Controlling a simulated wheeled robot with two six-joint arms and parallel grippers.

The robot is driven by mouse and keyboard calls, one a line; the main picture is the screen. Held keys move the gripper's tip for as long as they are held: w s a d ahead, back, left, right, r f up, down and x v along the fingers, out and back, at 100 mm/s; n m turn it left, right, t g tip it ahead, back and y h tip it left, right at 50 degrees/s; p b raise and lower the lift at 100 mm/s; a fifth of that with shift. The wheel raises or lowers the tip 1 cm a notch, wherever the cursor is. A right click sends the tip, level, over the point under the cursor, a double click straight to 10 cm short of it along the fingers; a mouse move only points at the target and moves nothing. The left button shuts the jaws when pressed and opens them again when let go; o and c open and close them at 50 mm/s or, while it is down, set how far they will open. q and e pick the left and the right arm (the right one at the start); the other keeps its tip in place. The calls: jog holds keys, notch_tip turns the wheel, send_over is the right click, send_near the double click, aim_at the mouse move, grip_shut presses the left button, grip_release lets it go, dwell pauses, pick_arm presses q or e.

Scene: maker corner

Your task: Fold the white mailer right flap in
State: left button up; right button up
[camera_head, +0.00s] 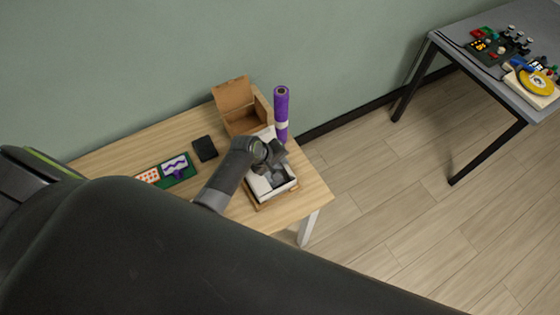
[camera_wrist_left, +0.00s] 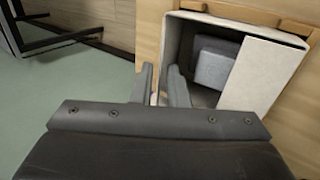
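The white mailer (camera_head: 277,190) is an open box near the right end of the wooden table; a white panel (camera_head: 266,133) shows at its back. In the left wrist view a white flap (camera_wrist_left: 262,72) lies slanted over one side of the opening, and a grey block (camera_wrist_left: 212,62) sits inside. My left gripper (camera_head: 272,158) is over the mailer and hides part of it. In the left wrist view its fingers (camera_wrist_left: 161,75) are apart, beside the box wall, with a narrow gap between them. I cannot tell whether they touch the mailer. My right gripper is not in view.
An open brown carton (camera_head: 239,108) and an upright purple roll (camera_head: 281,112) stand behind the mailer. A black pad (camera_head: 204,148) and a green board (camera_head: 180,173) lie to the left. Wooden strips (camera_wrist_left: 235,12) border the mailer. A grey table (camera_head: 478,62) with parts stands apart at right.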

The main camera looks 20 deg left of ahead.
pick_arm(q)
grip_shut()
jog(key=shift+s+a+f+t+h+b, duration=0.25)
jog(key=shift+s+f+t+h+b, duration=0.25)
jog(key=shift+b, duration=0.3)
jog(key=t+b, duration=0.1)
jog(key=b, duration=0.1)
jog(key=f+t+h+b, duration=0.1)
jog(key=b, duration=0.1)
jog(key=t+h+b, duration=0.1)
jog(key=b, duration=0.2)
jog(key=shift+s+a+f, duration=0.3)
jog(key=shift+a, duration=0.05)
jog(key=shift+r+b, duration=0.15)
jog(key=shift+b, duration=0.5)
jog(key=shift+t, duration=0.3)
jog(key=shift+c, duration=0.9)
grip_release()
jog(key=o, duration=0.5)
jog(key=shift+c, duration=0.2)
